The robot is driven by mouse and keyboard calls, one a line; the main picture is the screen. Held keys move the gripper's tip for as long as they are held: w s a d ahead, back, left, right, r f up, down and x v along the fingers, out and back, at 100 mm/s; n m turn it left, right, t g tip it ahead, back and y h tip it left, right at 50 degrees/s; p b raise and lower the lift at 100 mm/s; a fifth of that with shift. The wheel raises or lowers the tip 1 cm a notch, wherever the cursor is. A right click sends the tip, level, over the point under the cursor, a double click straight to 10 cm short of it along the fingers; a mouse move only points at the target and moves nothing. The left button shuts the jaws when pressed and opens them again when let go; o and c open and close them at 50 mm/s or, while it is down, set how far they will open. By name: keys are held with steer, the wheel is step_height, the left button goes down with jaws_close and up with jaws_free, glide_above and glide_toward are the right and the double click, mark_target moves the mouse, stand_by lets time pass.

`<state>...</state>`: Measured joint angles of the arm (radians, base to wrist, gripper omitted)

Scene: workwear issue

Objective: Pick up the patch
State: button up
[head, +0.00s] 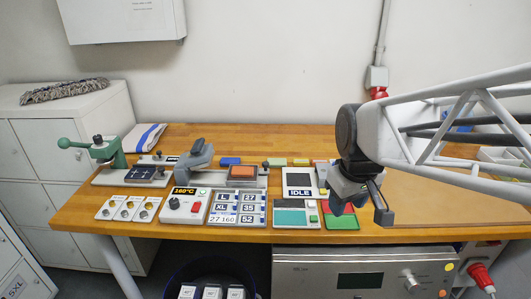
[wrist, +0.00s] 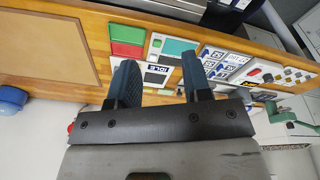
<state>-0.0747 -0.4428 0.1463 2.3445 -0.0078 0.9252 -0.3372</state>
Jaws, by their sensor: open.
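No single thing is clearly marked as the patch. Small flat coloured pieces lie along the back of the bench: a blue one (head: 230,161), a green one (head: 277,162) and a yellow one (head: 300,162). An orange-brown pad (head: 243,172) lies at the heat press (head: 195,165). A tray with a teal surface (head: 290,217) lies at the front; it also shows in the wrist view (wrist: 178,46). My gripper (head: 349,205) is open above the right part of the bench, near the IDLE panel (head: 299,184).
Red and green pads (head: 341,222) lie below my gripper at the front edge. A control box reading 160°C (head: 187,205), number plates (head: 238,208) and a green hand press (head: 104,150) stand left. A brown board (wrist: 45,40) lies right of the pads in the head view.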

steer(key=w+a+f+n+g, duration=0.1)
steer(key=w+a+f+n, duration=0.2)
steer(key=w, duration=0.5)
steer(key=w+a+f+n, duration=0.2)
steer(key=w+a+n, duration=0.25)
steer(key=w, duration=0.35)
steer(key=n+g, duration=0.1)
steer(key=n, duration=0.5)
glide_above(264, 193)
step_height(264, 193, down, 9)
steer(key=shift+d+r, duration=0.15)
steer(key=shift+f, duration=1.25)
steer(key=shift+f, duration=2.65)
